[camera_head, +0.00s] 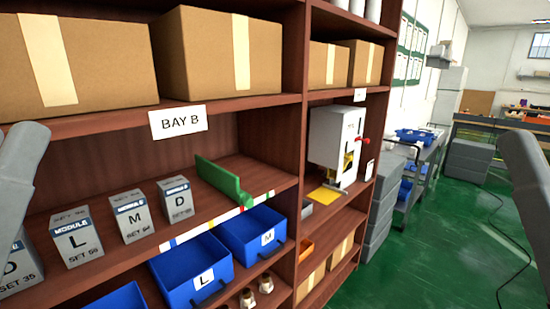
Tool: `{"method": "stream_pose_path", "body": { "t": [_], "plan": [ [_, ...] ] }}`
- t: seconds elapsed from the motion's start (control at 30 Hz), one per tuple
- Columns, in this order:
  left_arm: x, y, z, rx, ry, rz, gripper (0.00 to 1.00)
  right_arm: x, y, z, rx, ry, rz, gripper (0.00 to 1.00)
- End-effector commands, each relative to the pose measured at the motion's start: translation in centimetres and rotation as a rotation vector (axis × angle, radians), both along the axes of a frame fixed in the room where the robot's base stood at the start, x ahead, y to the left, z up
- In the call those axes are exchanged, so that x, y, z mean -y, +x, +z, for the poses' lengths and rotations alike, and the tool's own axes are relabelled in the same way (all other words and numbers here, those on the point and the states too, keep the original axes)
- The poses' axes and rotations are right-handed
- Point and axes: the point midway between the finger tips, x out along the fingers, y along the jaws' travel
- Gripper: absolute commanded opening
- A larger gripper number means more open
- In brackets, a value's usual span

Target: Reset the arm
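A grey link of my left arm (22,160) shows at the left edge, in front of the shelf. A grey link of my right arm (528,185) shows at the right edge, over the floor. Neither gripper is in view, so I cannot see whether they hold anything. Both visible links are apart from each other, with the shelf rack (300,150) between and behind them.
Blue bins (190,270) sit below. A white machine (337,140) stands on the right bay. Cardboard boxes (218,52) fill the upper shelf. The green floor (430,240) at right is mostly clear.

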Motion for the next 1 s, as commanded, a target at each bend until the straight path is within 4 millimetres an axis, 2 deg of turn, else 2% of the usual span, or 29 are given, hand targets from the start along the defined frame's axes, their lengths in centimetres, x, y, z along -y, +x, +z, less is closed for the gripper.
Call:
{"method": "stream_pose_path", "body": {
  "t": [0.03,0.07,0.1,0.27,0.37,0.7,0.8,0.9,1.0],
  "plan": [
    [-0.7,0.5,-0.6,-0.025,0.056,0.106,0.45,0.0,0.0,0.0,0.000,0.000,0.000,0.50],
    [-0.6,0.4,2.0,-0.020,0.052,0.094,0.45,0.0,0.1,2.3,-0.002,0.000,0.000,0.50],
    [-0.5,0.4,3.5,-0.020,0.049,0.089,0.45,0.0,0.0,3.9,-0.002,0.000,0.000,0.50],
    [-0.5,0.5,8.7,-0.020,0.048,0.086,0.45,0.0,0.0,9.3,0.001,0.000,0.000,0.50],
    [-0.5,0.5,12.9,-0.021,0.048,0.085,0.45,0.0,0.0,13.4,0.000,0.000,0.000,0.50],
    [-0.5,0.5,29.7,-0.021,0.047,0.083,0.45,0.0,0.0,30.2,0.000,0.000,0.000,0.50],
    [-0.5,0.5,33.8,-0.021,0.047,0.083,0.45,0.0,0.0,34.3,0.000,0.000,0.000,0.50],
    [-0.5,0.5,36.5,-0.021,0.047,0.083,0.45,0.0,0.0,37.0,0.000,0.000,0.000,0.50],
    [-0.5,0.5,37.7,-0.022,0.047,0.083,0.45,0.0,0.0,38.2,0.000,0.000,0.000,0.50]
  ]
}}
